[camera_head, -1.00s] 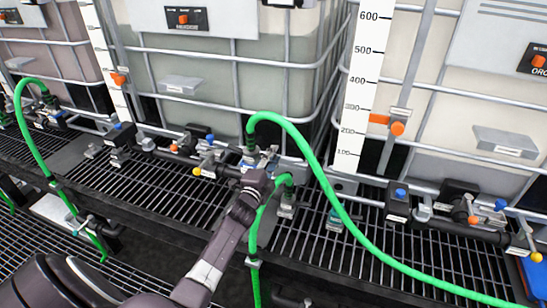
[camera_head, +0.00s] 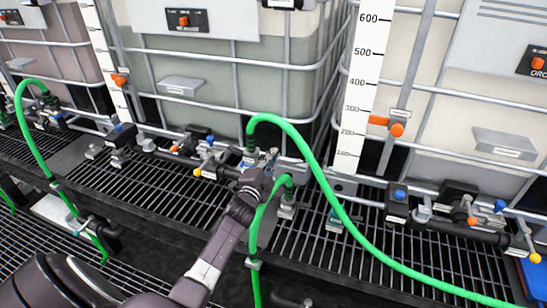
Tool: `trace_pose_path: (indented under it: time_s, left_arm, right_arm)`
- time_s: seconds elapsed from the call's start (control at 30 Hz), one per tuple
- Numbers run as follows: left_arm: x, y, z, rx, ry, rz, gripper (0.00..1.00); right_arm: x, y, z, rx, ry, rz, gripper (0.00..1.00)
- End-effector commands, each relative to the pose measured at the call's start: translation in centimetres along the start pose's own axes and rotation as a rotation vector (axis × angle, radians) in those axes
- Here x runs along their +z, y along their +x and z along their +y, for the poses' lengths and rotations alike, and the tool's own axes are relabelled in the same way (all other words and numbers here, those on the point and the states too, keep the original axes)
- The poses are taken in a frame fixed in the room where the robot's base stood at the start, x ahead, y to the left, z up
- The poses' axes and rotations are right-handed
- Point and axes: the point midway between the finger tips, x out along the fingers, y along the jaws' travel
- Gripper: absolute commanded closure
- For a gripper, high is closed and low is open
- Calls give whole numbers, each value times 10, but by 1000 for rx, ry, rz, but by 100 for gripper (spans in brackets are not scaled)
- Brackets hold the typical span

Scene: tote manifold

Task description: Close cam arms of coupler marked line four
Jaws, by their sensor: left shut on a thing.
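A green hose (camera_head: 305,150) arches up from a hose coupler (camera_head: 250,155) at the middle tank's outlet and runs down to the right. My left gripper (camera_head: 267,163) is at this coupler, on its right side. It is shut on a small part there, which looks like a cam arm; the fingertips are mostly hidden by my wrist. A second green hose end with a grey coupler (camera_head: 288,205) stands just right of my gripper on the grating. Coupler markings, including line four, are too small to read. My right gripper is not in view.
A valve with a yellow-tipped handle (camera_head: 198,172) lies left of the coupler. Another valve assembly (camera_head: 458,210) with blue and orange parts sits at the right tank. Caged tanks stand close behind; black grating (camera_head: 150,190) lies in front. Another green hose (camera_head: 36,140) hangs at the left.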

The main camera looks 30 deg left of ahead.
Motion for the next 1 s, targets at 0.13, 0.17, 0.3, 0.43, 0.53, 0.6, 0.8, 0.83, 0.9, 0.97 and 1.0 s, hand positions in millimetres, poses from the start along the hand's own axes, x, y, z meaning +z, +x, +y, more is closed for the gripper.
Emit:
trace_pose_path:
  time_s: [0.13, 0.17, 0.3, 0.43, 0.53, 0.6, 0.8, 0.83, 0.9, 0.97, 1.0]
  left_arm:
    - [0, 0, -7, 2, -127, -1, 100]
    - [0, 0, -8, 2, -157, -1, 100]
    - [2, 0, -15, 2, -289, -1, 100]
    - [4, 0, -20, 2, -412, -1, 100]
    - [6, 0, -23, 2, -505, -1, 100]
    - [8, 0, -26, 2, -565, -1, 100]
    - [12, 0, -30, 2, -713, -1, 100]
    - [12, 0, -31, 2, -733, -1, 100]
    - [14, 0, -32, 2, -772, -1, 100]
    - [15, 0, -33, 2, -800, -1, 100]
    - [15, 0, -33, 2, -818, -1, 100]
  right_arm:
    - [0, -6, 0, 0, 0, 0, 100]
    - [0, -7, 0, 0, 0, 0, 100]
    - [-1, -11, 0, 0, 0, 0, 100]
    - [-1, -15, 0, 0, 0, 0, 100]
    - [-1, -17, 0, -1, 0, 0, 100]
    - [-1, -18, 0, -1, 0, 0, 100]
    - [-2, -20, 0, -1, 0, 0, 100]
    - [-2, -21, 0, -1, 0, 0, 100]
    - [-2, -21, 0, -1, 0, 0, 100]
    - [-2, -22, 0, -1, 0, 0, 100]
    - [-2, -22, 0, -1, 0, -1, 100]
